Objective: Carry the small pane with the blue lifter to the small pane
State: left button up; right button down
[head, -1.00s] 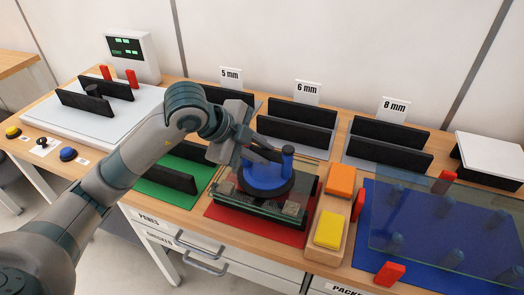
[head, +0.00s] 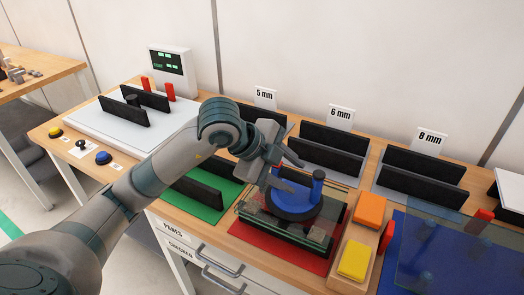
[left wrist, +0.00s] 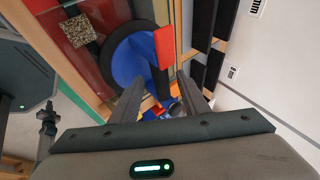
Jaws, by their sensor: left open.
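The blue lifter (head: 290,199), a blue disc with a dark rim and an upright blue post, sits on a clear glass pane (head: 252,212) above the red mat (head: 262,250). In the left wrist view the lifter (left wrist: 128,62) shows beyond my fingers, with a red tab in front of it. My left gripper (head: 292,165) is open, close to the lifter and above its left side; its two fingers (left wrist: 163,98) are apart with nothing held between them. I cannot tell whether they touch the lifter. My right gripper is not in view.
A large glass pane (head: 460,250) lies over the blue mat (head: 388,278) at the right. A wooden block with orange (head: 370,210) and yellow (head: 353,260) pads stands between. Black racks labelled 5, 6 and 8 mm line the back. A green mat (head: 222,195) lies left.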

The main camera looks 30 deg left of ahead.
pick_arm(q)
jog(key=b+v, duration=0.2)
jog(key=v, duration=1.4)
jog(key=shift+s+r+b, duration=0.15)
jog(key=shift+r+b, duration=0.15)
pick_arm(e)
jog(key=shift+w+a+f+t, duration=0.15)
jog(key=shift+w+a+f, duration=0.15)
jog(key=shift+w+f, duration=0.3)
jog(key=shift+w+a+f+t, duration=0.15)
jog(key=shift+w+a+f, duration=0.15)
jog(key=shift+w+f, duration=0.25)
pick_arm(q)
jog(key=shift+a, duration=0.1)
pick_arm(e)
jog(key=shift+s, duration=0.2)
